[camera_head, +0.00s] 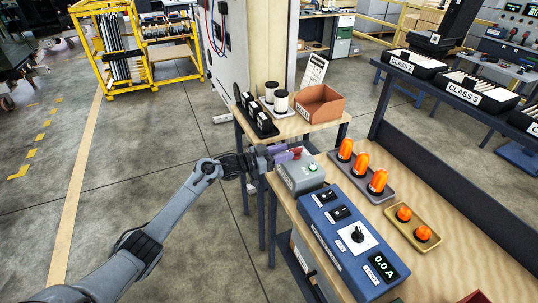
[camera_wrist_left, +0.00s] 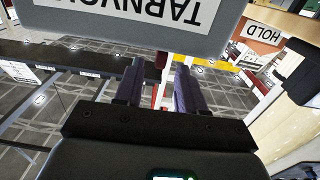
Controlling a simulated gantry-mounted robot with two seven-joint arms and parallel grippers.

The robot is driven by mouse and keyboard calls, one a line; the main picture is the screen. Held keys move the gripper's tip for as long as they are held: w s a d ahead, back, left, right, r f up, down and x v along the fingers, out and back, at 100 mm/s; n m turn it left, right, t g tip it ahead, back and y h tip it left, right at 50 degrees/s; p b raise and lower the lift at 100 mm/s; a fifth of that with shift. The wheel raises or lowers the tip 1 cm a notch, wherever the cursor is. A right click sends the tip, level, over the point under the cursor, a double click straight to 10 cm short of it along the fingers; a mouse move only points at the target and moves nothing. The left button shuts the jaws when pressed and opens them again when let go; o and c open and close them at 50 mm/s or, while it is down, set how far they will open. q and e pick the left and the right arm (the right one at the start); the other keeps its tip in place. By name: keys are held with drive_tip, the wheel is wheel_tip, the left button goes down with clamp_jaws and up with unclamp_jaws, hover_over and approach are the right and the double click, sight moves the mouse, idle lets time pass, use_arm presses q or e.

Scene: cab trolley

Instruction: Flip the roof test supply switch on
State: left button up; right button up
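A grey box (camera_head: 302,174) stands on the left edge of the wooden bench, with a lit green button and a red part (camera_head: 296,152) at its far side. A blue supply unit (camera_head: 350,240) lies in front of it, with two black rocker switches (camera_head: 335,203), a black knob (camera_head: 357,234) and a display reading 0.0 A. I cannot read which one is labelled roof test supply. My left gripper (camera_head: 285,154) is at the far left of the grey box, its purple fingers (camera_wrist_left: 158,88) apart near the red part. Contact is unclear. My right gripper is out of view.
Orange lamps stand in a grey tray (camera_head: 357,188) and a yellow tray (camera_head: 428,242) to the right. Behind are an orange-brown bin (camera_head: 320,104) and a black holder (camera_head: 256,121). A shelf with black bins (camera_head: 473,91) borders the right. Open floor lies left.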

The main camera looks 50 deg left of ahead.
use_arm(q)
drive_tip(key=shift+p+v, duration=0.35)
drive_tip(key=shift+v, duration=2.5)
